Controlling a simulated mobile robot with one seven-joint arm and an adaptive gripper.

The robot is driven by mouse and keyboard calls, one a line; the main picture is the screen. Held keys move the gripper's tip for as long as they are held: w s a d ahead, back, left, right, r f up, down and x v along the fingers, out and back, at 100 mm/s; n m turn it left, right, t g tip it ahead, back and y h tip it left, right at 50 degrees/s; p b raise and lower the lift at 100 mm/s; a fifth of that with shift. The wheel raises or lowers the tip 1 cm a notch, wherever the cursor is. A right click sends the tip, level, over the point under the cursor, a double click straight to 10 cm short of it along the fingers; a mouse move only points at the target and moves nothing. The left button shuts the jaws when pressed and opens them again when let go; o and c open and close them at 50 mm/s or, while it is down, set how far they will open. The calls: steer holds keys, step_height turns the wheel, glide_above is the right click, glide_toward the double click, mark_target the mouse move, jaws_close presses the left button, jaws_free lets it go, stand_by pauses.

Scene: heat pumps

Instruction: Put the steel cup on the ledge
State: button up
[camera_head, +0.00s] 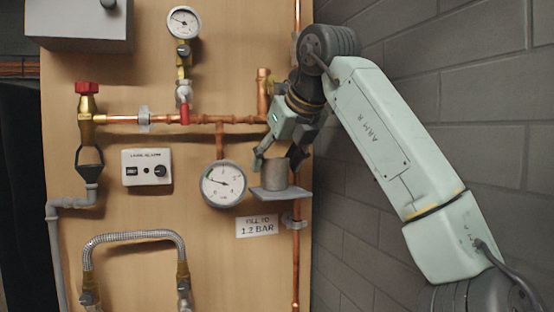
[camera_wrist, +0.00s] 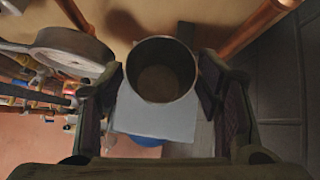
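The steel cup (camera_head: 275,175) stands upright on the small grey ledge (camera_head: 260,192) that sticks out from the board. In the wrist view I look down into the empty-looking cup (camera_wrist: 161,70), and the pale ledge plate (camera_wrist: 150,121) shows below it. My gripper (camera_head: 277,160) is above and around the cup, with one finger on each side. The fingers stand apart from the cup wall, with narrow gaps in the wrist view, so it is open. The underside of the cup is hidden.
A round pressure gauge (camera_head: 223,184) sits close left of the ledge. A vertical copper pipe (camera_head: 296,250) runs beside it, near the grey block wall (camera_head: 365,220). A copper pipe (camera_head: 235,120) crosses above.

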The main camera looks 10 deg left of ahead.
steer(key=shift+o, duration=0.6)
steer(key=shift+r, duration=0.2)
steer(key=v, duration=0.7)
steer(key=shift+d, duration=0.2)
steer(key=shift+s+r, duration=0.1)
stand_by(0.9)
